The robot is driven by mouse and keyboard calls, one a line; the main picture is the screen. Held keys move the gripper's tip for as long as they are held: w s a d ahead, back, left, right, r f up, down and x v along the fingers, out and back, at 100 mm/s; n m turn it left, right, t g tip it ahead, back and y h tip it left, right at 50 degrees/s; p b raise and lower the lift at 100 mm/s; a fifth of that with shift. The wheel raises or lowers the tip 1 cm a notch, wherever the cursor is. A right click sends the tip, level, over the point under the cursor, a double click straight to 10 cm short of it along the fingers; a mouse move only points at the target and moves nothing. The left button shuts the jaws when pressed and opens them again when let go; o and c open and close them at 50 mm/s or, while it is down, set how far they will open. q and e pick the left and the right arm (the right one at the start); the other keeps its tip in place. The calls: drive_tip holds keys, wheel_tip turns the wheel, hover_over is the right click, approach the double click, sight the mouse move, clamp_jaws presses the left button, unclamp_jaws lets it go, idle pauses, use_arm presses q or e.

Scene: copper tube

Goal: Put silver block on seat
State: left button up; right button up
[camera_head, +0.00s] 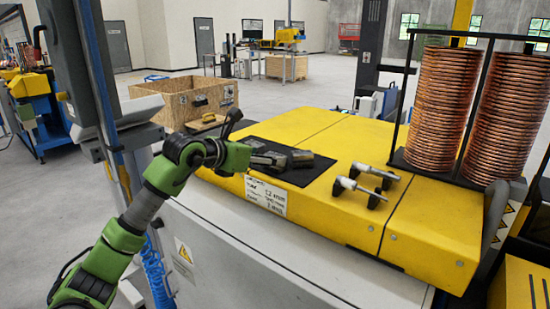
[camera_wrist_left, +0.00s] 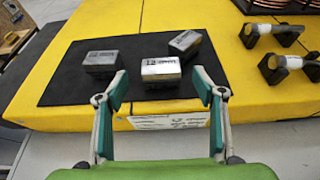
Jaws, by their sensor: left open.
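Three silver-grey blocks lie on a black mat (camera_wrist_left: 65,65) in the left wrist view: a left block (camera_wrist_left: 101,62), a nearest middle block (camera_wrist_left: 161,68) and a tilted-looking back block (camera_wrist_left: 185,42). In the head view one block (camera_head: 302,157) shows clearly, the others are partly hidden by my arm. My left gripper (camera_wrist_left: 160,88) is open and empty, its fingertips just short of the middle block, one to each side. It also shows in the head view (camera_head: 262,158) above the mat's near edge. I cannot tell which part is the seat. My right gripper is not in view.
The mat lies on a yellow machine top (camera_head: 315,125). Two metal handle-like fittings (camera_head: 358,191) (camera_head: 376,175) stand to its right. Copper tube coils (camera_head: 440,110) in a black frame rise behind them. A wooden crate (camera_head: 185,98) stands at the back left.

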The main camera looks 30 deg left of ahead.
sight(277, 154)
use_arm(q)
drive_tip(key=p+x, duration=0.1)
drive_tip(key=x, duration=0.2)
drive_tip(key=shift+w+d+r+p, duration=0.1)
drive_tip(key=shift+w+p, duration=0.2)
drive_tip(key=shift+w, duration=0.15)
drive_tip(key=c, duration=1.7)
clamp_jaws()
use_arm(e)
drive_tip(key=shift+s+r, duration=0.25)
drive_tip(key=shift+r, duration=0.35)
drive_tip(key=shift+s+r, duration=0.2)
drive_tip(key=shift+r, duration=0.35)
use_arm(q)
drive_tip(key=shift+r, duration=0.15)
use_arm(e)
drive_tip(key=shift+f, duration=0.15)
